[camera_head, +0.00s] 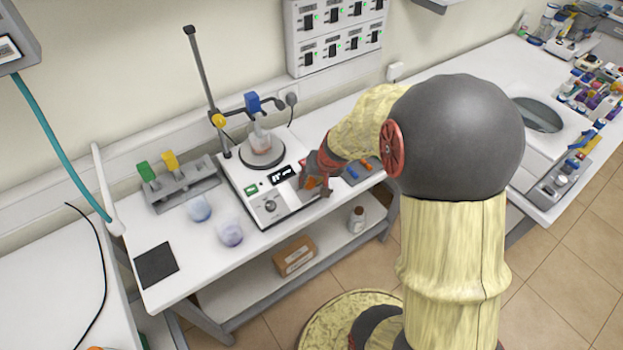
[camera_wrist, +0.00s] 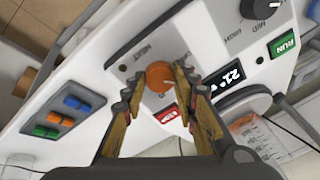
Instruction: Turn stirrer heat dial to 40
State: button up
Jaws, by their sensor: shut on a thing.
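The stirrer (camera_head: 268,205) is a white hot plate with a round dark top on the bench. A glass vessel (camera_head: 262,142) stands on its plate. Its orange heat dial (camera_wrist: 159,75) sits beside the word HEAT in the wrist view. My gripper (camera_wrist: 164,72) reaches down to the panel, its two fingers on either side of the dial and closed on it. In the head view my gripper (camera_head: 314,184) covers most of the dial. The display (camera_wrist: 233,78) reads about 21 degrees.
A stand rod (camera_head: 205,90) with a clamp rises behind the stirrer. A rack (camera_head: 178,184) and two flasks (camera_head: 230,234) stand to its left. A dark mat (camera_head: 156,265) lies at the bench's left front.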

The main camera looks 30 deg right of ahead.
jog(key=m+p, duration=0.1)
jog(key=m, duration=0.2)
jog(key=shift+r+m+p, duration=0.1)
jog(key=shift+m+p, duration=0.25)
jog(key=shift+m, duration=0.05)
jog(key=m+p, duration=0.2)
jog(key=m, duration=0.1)
jog(key=shift+m+h, duration=0.3)
jog(key=m+p, duration=0.4)
jog(key=m, duration=0.2)
jog(key=shift+a+m, duration=0.1)
jog(key=shift+m, duration=0.2)
jog(key=m+p, duration=0.2)
jog(key=m, duration=0.1)
jog(key=m+p, duration=0.1)
jog(key=m, duration=0.2)
jog(key=shift+g+h+p, duration=0.3)
jog(key=shift+p, duration=0.1)
jog(key=m+p, duration=0.2)
jog(key=m, duration=0.2)
jog(key=shift+m, duration=0.3)
jog(key=shift+m+g+p, duration=0.3)
jog(key=shift+m+p, duration=0.35)
jog(key=shift+m, duration=0.75)
jog(key=o, duration=1.2)
jog(key=shift+c, duration=0.2)
